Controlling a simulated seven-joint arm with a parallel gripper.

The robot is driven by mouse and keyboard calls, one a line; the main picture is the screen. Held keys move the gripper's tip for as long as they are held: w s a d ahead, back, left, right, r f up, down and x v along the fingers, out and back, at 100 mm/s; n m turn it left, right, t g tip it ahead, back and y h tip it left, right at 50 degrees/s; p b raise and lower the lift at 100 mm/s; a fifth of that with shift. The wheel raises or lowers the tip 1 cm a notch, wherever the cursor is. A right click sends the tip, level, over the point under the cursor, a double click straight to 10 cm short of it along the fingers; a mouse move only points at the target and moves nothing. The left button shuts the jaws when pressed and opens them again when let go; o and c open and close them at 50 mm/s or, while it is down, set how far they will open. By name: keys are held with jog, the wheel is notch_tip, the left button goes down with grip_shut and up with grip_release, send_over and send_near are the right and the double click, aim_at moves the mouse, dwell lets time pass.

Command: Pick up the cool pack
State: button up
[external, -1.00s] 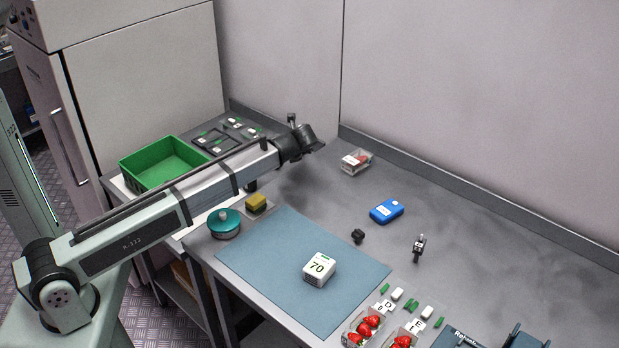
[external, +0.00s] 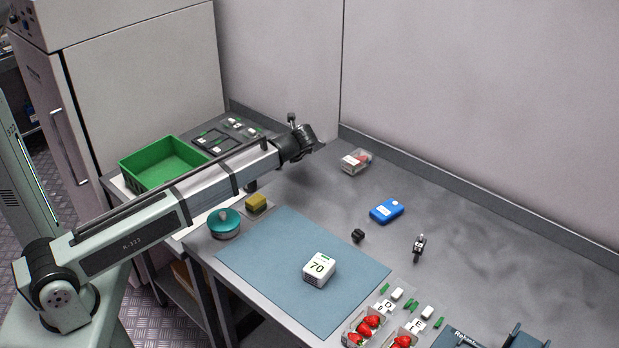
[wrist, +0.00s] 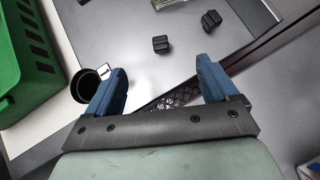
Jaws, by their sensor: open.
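The cool pack (external: 387,211) appears to be the blue, rounded pack with a small white label. It lies flat on the grey steel table, right of centre in the external view. It does not show in the wrist view. The end of my arm is up and to the left of it, well apart from it. In the wrist view my gripper (wrist: 163,88) has two blue fingers spread wide with nothing between them. The fingers cannot be made out in the external view.
The green crate (external: 135,167) stands left, also in the wrist view (wrist: 40,75). A clear box (external: 356,161) lies by the back wall. A small black object (external: 358,236) and a clamp-like object (external: 419,247) lie near the pack.

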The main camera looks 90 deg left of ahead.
jog(key=shift+o, duration=0.2)
jog(key=w+d+r+m+t, duration=0.1)
jog(key=w+d+r, duration=0.35)
jog(key=w, duration=0.35)
jog(key=w+d+r+t+h, duration=0.1)
jog(key=w+d+r+t, duration=0.15)
jog(key=w+d, duration=0.4)
jog(key=w+d+r+m+t, duration=0.1)
jog(key=w+d+r, duration=0.35)
jog(key=w, duration=0.45)
jog(key=n+g+h, duration=0.1)
jog(key=n+h, duration=0.6)
jog(key=n, duration=1.5)
send_over(388, 208)
jog(key=f, duration=0.6)
jog(key=shift+w+d+f, duration=0.15)
jog(key=shift+w+f, duration=0.05)
jog(key=shift+f, duration=0.2)
jog(key=shift+s+a+f, duration=0.1)
jog(key=shift+f, duration=1.25)
jog(key=shift+s+a+f, duration=0.1)
jog(key=shift+f, duration=1.25)
